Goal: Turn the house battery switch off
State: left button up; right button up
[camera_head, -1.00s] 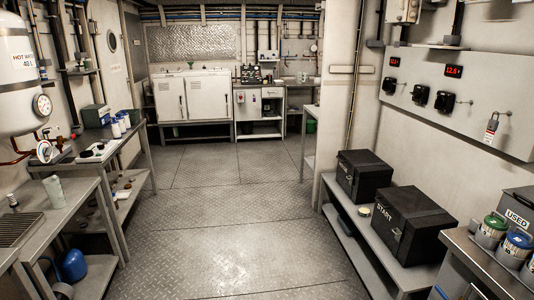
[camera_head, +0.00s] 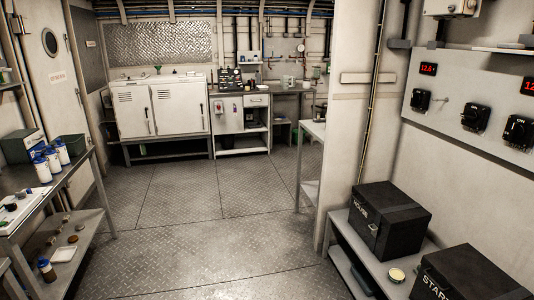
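A pale switch panel (camera_head: 448,90) is on the right wall. It carries three black rotary switches: a left one (camera_head: 421,100), a middle one (camera_head: 475,115) and a right one (camera_head: 519,131). Small lettering on them is too small to read surely, so I cannot tell which is the house battery switch. A red display (camera_head: 428,69) reading about 12.6 sits above the left switch; a second display (camera_head: 529,86) is cut by the right edge. A black battery box marked HOUSE (camera_head: 398,236) stands on a low shelf below. Neither gripper is in view.
The START battery box (camera_head: 470,270) and a small round tin (camera_head: 396,275) share the low grey shelf (camera_head: 345,232). A wall partition (camera_head: 345,130) stands left of the panel. The left bench (camera_head: 75,185) holds bottles. The metal floor (camera_head: 200,235) between is clear.

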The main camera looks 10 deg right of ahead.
aim_at(416, 99)
jog(key=i+z, duration=0.1)
jog(key=i, duration=0.55)
jog(key=i+j, duration=0.1)
jog(key=i, duration=0.55)
jog(key=i+z, duration=0.15)
jog(key=i, duration=0.5)
jog(key=j, duration=0.05)
